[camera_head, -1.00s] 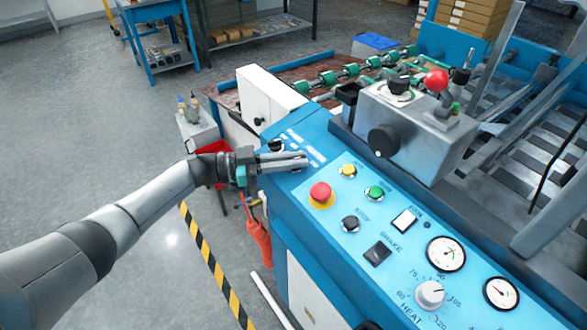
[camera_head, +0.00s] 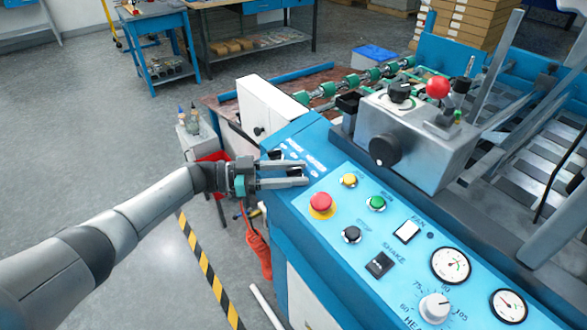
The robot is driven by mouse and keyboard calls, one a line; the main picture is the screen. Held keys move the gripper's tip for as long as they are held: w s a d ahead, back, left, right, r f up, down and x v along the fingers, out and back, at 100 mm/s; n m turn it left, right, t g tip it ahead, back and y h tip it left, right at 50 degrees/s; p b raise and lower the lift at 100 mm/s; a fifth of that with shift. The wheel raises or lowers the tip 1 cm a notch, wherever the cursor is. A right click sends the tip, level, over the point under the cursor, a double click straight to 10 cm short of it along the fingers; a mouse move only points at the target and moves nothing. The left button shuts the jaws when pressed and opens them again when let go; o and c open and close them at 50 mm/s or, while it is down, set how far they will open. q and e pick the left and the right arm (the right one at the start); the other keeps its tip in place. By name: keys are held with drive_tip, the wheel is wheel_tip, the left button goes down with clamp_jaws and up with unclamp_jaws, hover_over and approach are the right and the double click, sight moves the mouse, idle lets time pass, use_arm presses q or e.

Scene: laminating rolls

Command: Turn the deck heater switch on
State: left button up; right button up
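The blue control panel (camera_head: 335,235) slopes along the front of the machine. A small dark control (camera_head: 276,154) sits at its far left end beside white labels too small to read. I cannot tell for certain that it is the deck heater switch, or its setting. My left gripper (camera_head: 305,174) is open and empty over this end of the panel, its two fingers pointing right with a gap between them. The fingers are just in front of the dark control and partly cover that area; contact cannot be told. My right gripper is not in view.
The panel also carries a red button (camera_head: 321,202), yellow button (camera_head: 349,180), green button (camera_head: 376,202), black knob (camera_head: 351,234), fan switch (camera_head: 407,230), shake switch (camera_head: 380,264), heat dial (camera_head: 435,307) and two gauges. A grey box with a black knob (camera_head: 384,150) stands behind.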

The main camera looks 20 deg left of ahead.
use_arm(q)
drive_tip(key=shift+r, duration=0.2)
drive_tip(key=shift+a, duration=0.15)
drive_tip(key=b+v, duration=0.1)
drive_tip(key=v, duration=1.4)
drive_tip(key=shift+f, duration=0.1)
